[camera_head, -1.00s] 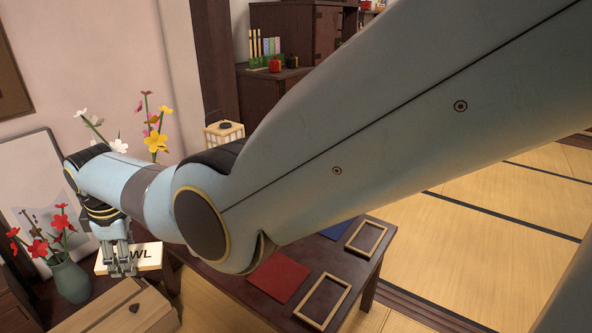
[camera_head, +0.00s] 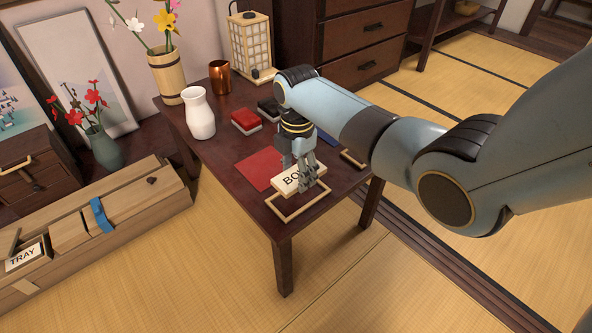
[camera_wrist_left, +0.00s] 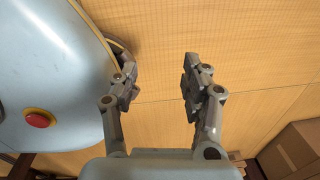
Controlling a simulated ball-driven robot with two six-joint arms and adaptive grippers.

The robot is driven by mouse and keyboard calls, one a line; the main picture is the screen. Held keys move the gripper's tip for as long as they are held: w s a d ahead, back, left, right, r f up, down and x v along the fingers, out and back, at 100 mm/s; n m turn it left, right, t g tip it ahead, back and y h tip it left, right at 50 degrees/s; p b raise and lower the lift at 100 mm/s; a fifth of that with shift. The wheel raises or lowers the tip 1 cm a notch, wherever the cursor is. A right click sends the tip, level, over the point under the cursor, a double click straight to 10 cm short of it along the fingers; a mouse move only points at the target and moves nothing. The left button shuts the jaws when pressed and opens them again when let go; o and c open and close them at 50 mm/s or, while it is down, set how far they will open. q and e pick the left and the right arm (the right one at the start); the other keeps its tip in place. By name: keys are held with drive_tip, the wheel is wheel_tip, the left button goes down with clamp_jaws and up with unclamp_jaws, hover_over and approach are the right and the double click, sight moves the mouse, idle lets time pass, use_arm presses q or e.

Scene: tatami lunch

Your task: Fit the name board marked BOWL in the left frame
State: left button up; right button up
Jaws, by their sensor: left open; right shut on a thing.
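The cream name board marked BOWL (camera_head: 289,182) is in my right gripper (camera_head: 310,180), which is shut on it. Only the start of its lettering shows; the fingers hide the rest. In the head view the board is above the table, over the far part of the left frame (camera_head: 281,216), a thin pale wooden rectangle near the table's front corner. I cannot tell whether board and frame touch. Another frame (camera_head: 352,159) lies to the right, partly hidden by my right arm. My left gripper (camera_wrist_left: 160,85) is open and empty above the tatami in the left wrist view.
The dark table (camera_head: 222,168) also holds a red mat (camera_head: 258,167), a white vase (camera_head: 199,114), a copper cup (camera_head: 219,78), a red-topped box (camera_head: 246,121) and a lantern (camera_head: 251,45). A long wooden box (camera_head: 150,206) with a TRAY board (camera_head: 24,257) stands left. Front floor is clear.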

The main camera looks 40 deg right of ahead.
drive_tip(key=b, duration=0.4)
hover_over(296, 198)
wheel_tip(296, 198, down, 4)
drive_tip(key=shift+s+f, duration=0.15)
drive_tip(key=shift+f, duration=0.1)
use_arm(q)
drive_tip(key=shift+w+a+f, duration=0.3)
drive_tip(key=shift+w+f, duration=0.05)
drive_tip(key=shift+f, duration=0.2)
drive_tip(key=shift+w+a+f, duration=0.3)
drive_tip(key=shift+w+f, duration=0.1)
drive_tip(key=shift+f, duration=0.2)
drive_tip(key=shift+w+a+f, duration=0.3)
drive_tip(key=shift+w+f, duration=0.05)
drive_tip(key=shift+f, duration=0.2)
use_arm(e)
drive_tip(key=shift+f, duration=0.7)
use_arm(q)
drive_tip(key=shift+w+r+p, duration=0.25)
drive_tip(key=shift+r+p, duration=0.15)
drive_tip(key=shift+r, duration=0.15)
use_arm(e)
drive_tip(key=shift+f, duration=0.35)
drive_tip(key=o, duration=1.2)
use_arm(q)
drive_tip(key=shift+a, duration=0.1)
use_arm(e)
wheel_tip(296, 198, up, 12)
